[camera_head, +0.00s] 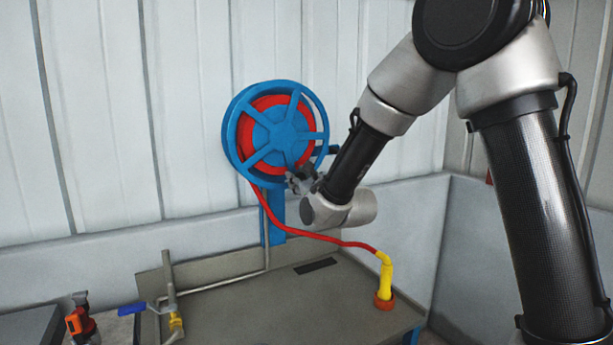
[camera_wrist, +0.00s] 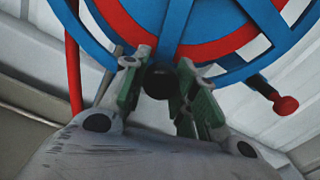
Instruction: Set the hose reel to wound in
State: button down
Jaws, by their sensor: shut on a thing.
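The blue hose reel (camera_head: 281,133) with red hose wound inside it hangs on a blue post at the wall. It also fills the top of the wrist view (camera_wrist: 215,28). The red hose (camera_head: 322,238) runs down from the reel and across the bench to a yellow nozzle (camera_head: 384,275), which stands upright in an orange ring. My gripper (camera_head: 299,181) is at the reel's lower right rim. In the wrist view its fingers (camera_wrist: 160,70) are closed around a round black knob (camera_wrist: 158,83) in front of the reel. How the knob joins the reel is hidden.
A short lever with a red knob (camera_wrist: 286,105) sticks out beside the reel. The grey bench (camera_head: 240,310) has a pipe with a blue-handled valve (camera_head: 132,308) at its left. An orange and dark tool (camera_head: 79,320) stands further left. The bench middle is clear.

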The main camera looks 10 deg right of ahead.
jog(key=shift+s+a+f+m, duration=0.3)
jog(key=shift+a+f+m, duration=0.1)
jog(key=shift+a+m, duration=0.15)
jog(key=c, duration=1.1)
grip_release()
jog(key=shift+r, duration=0.1)
jog(key=shift+s+r, duration=0.1)
jog(key=v, duration=0.7)
jog(key=shift+s, duration=0.15)
